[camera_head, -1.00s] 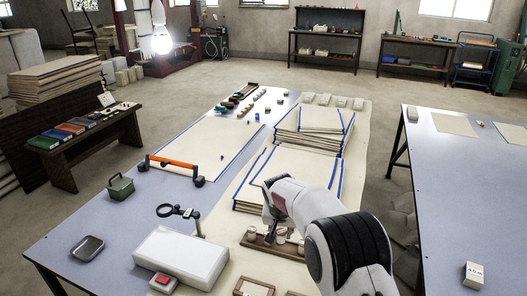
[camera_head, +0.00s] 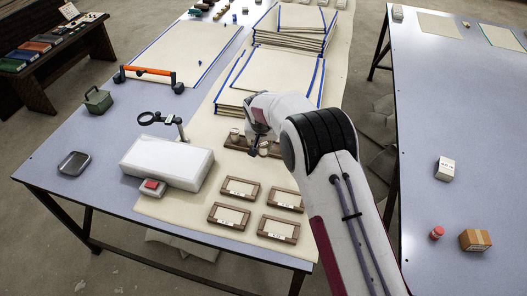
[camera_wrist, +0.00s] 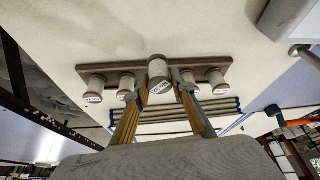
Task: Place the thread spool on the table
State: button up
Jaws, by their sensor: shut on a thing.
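A wooden rack (camera_head: 233,142) with several pale thread spools lies on the cream cloth of the left table; it also crosses the wrist view (camera_wrist: 215,70). My gripper (camera_head: 256,150) is at the rack in the head view. In the wrist view my gripper (camera_wrist: 160,92) has its two fingers on either side of a labelled thread spool (camera_wrist: 157,71) and is shut on it. This spool overlaps the rack in that view; I cannot tell whether it is clear of its seat. Other spools (camera_wrist: 96,83) stand on the rack beside it. My arm hides part of the rack in the head view.
Several framed cards (camera_head: 241,189) lie in front of the rack. A white box (camera_head: 166,165) and a magnifier (camera_head: 149,118) stand to the left. Stacked cloth panels (camera_head: 276,73) are behind. The right table (camera_head: 450,110) has a small white box (camera_head: 445,169), a red-capped jar (camera_head: 437,233) and a cardboard box (camera_head: 475,240).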

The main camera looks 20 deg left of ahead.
aim_at(264, 152)
jog(key=shift+f, duration=1.85)
jog(key=shift+f, duration=0.15)
jog(key=o, duration=1)
jog(key=shift+o, duration=0.2)
jog(key=v, duration=1.2)
jog(key=shift+w+d+r, duration=0.1)
jog(key=shift+r, duration=0.15)
